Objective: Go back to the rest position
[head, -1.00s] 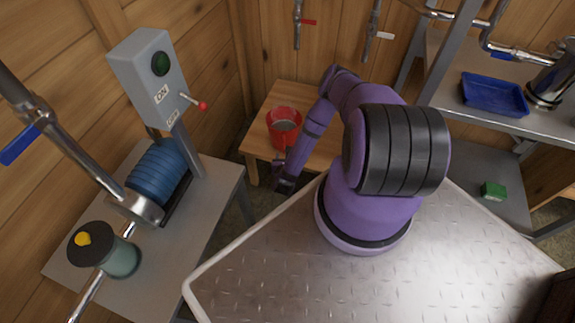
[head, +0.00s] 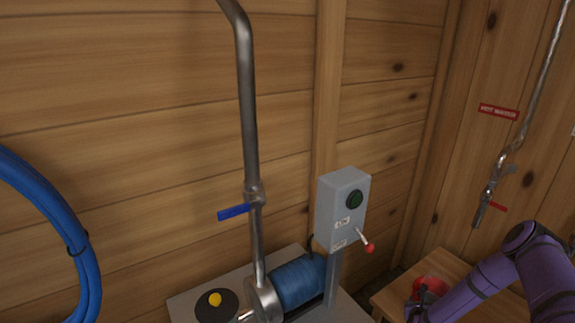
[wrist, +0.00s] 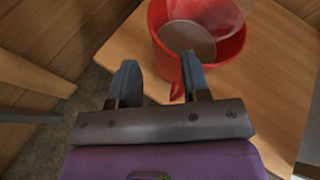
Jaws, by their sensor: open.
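My purple arm shows at the lower right of the head view, with my gripper (head: 418,302) at its end near the wooden table. In the head view the red bucket (head: 432,284) is partly hidden behind my gripper.
A grey control box (head: 340,205) with a green button and red-tipped lever stands left of my arm. Beside it are a blue motor (head: 298,280) and a pipe with a blue valve handle (head: 235,212). A hot water pipe (head: 515,145) hangs on the right wall. A blue hose (head: 50,220) hangs left.

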